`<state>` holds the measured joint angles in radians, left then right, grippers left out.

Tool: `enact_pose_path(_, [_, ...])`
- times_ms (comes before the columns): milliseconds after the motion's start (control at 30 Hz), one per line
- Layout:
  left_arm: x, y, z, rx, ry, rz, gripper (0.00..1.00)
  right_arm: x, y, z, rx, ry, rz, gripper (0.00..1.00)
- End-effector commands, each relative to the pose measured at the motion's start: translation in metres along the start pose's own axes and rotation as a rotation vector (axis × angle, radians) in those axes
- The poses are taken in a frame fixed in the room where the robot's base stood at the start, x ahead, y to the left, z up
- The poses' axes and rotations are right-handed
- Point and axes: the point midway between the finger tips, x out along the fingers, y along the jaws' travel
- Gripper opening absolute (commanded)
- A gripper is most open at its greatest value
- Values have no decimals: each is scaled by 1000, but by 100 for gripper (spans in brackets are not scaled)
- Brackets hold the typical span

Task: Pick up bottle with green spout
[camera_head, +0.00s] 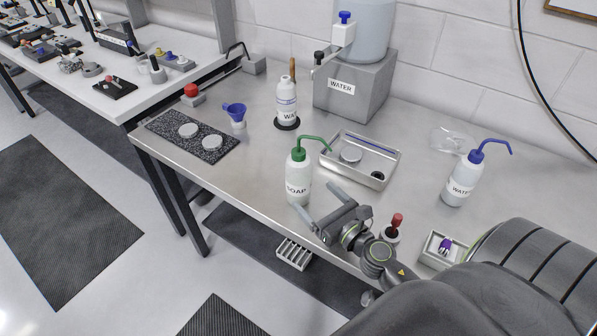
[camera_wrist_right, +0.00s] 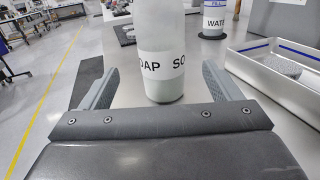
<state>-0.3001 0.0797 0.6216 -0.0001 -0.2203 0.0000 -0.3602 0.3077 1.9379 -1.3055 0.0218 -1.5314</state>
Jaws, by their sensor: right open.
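The bottle with the green spout (camera_head: 298,178) stands upright near the front edge of the metal table, with a white body, a SOAP label and a green cap. My right gripper (camera_head: 317,201) is open beside it, its two fingers pointing at the lower part of the bottle. In the right wrist view the bottle (camera_wrist_right: 162,70) stands between the lines of the two fingers, with clear gaps on both sides; its cap and spout are out of the frame there. I cannot tell how far it reaches between the fingers. My left gripper is not in view.
A metal tray (camera_head: 336,176) lies just behind the bottle. A blue-spout water bottle (camera_head: 459,184) stands at the right. A red-topped object (camera_head: 394,226) is near my right arm.

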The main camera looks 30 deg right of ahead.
Motion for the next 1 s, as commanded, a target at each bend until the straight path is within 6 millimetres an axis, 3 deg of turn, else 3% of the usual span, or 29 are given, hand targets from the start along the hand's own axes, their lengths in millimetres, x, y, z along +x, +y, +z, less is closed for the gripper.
enact_pose_path(200, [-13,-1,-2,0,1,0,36,37,0,2,-1,-1,0,85])
enact_pose_path(467, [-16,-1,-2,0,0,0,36,54,0,2,-1,-1,1,85])
enact_pose_path(733, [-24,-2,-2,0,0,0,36,91,-2,5,-1,-1,1,85])
enact_pose_path(1000, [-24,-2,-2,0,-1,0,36,101,-2,4,-1,0,0,85])
